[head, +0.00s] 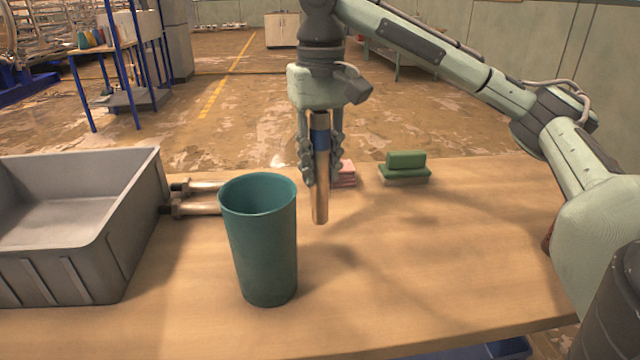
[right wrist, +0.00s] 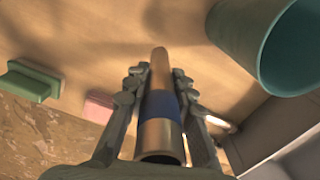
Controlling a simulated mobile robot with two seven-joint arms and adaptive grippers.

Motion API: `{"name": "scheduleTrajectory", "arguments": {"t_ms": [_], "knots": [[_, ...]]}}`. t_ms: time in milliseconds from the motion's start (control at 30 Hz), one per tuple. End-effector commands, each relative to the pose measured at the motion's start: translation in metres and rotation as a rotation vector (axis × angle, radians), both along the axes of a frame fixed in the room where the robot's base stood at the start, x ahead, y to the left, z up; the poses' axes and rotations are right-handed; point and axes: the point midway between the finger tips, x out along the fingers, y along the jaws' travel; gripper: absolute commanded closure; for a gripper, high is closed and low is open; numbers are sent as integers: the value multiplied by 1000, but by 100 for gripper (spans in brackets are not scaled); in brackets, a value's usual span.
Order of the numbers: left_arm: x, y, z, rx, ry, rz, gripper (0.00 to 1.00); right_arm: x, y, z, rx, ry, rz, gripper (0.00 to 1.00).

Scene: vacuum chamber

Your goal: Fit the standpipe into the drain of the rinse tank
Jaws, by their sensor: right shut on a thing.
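My right gripper (head: 321,176) is shut on the standpipe, a copper-coloured tube (head: 320,204) with a blue band. It holds the pipe roughly upright above the table, behind and to the right of a teal tumbler-shaped container (head: 262,250). In the right wrist view the pipe (right wrist: 158,137) runs between the fingers, its far end pointing at the table. The grey rectangular tank (head: 70,276), seemingly the rinse tank, stands at the left, well apart from the pipe. Its visible floor is bare; I cannot see a drain. My left gripper is not in view.
Two metal tubes with dark ends (head: 196,208) lie between tank and teal container. A green block (head: 405,160) and a pink stack (head: 346,174) sit near the table's back edge. The wooden table (head: 440,255) is clear at the right.

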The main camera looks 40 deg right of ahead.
Motion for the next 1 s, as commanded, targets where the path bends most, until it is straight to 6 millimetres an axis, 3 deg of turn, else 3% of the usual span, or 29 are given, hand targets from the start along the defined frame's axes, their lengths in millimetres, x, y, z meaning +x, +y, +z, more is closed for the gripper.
{"name": "scheduleTrajectory", "arguments": {"t_ms": [200,600,633,700,800,1000], "knots": [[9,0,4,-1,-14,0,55,-1,-1,-32,-1,2,-1,100],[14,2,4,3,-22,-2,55,0,0,-38,0,1,1,100],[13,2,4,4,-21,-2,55,0,0,-38,0,1,1,72],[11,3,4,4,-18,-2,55,0,0,-38,0,1,1,63],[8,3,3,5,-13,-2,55,0,0,-38,0,1,1,55],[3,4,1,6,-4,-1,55,0,0,-38,0,1,1,55]]}}
